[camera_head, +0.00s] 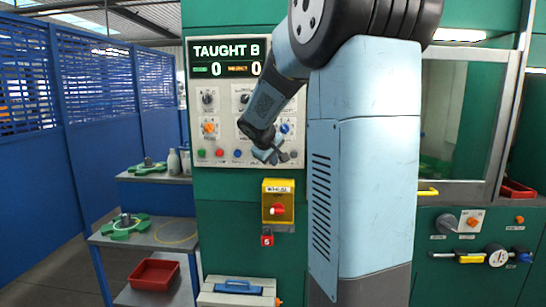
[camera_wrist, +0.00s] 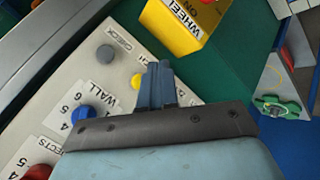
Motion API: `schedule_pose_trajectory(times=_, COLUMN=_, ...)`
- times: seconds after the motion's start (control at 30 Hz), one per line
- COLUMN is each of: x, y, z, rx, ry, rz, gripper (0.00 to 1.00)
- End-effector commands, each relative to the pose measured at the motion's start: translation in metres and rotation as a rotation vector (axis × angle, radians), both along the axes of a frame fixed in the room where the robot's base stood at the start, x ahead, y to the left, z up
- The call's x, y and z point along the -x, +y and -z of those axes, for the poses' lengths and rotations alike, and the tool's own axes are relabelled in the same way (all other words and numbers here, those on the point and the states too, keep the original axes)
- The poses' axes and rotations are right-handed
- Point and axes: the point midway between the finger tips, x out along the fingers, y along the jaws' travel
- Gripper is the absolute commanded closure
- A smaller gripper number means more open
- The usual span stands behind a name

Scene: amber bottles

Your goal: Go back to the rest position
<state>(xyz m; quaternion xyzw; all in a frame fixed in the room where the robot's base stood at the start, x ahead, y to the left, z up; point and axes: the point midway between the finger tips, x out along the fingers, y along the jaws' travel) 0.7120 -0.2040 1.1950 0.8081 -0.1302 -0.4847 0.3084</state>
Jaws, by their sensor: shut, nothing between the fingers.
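My gripper (camera_head: 270,155) hangs from my blue-grey arm in front of the lower part of a pale control panel (camera_head: 223,130) in the head view. In the wrist view my gripper (camera_wrist: 158,82) shows two dark blue fingers together, with nothing between them. The panel (camera_wrist: 75,68) lies behind the fingers, with a grey button (camera_wrist: 105,52), a yellow button (camera_wrist: 137,81) and a blue knob (camera_wrist: 84,112) near them. I cannot tell whether the fingertips touch the panel.
A yellow box (camera_head: 278,188) with a red knob is below the panel, above a red padlock (camera_head: 267,238). Shelves on the left hold green fixtures (camera_head: 125,227) and a red bin (camera_head: 154,274). My column blocks part of the green machine. The aisle by the blue partition (camera_head: 35,180) looks clear.

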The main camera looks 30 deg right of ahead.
Motion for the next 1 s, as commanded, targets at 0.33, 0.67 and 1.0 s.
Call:
schedule_pose_trajectory(times=0.33, x=0.000, y=0.000, z=0.000, rx=0.000, ry=0.000, rz=0.000, gripper=1.00)
schedule_pose_trajectory(times=0.67, x=0.014, y=0.010, z=-0.006, rx=-0.022, ry=-0.008, rz=0.011, gripper=1.00)
schedule_pose_trajectory(times=1.0, x=0.109, y=0.072, z=-0.022, rx=-0.198, ry=-0.036, rz=0.075, gripper=1.00)
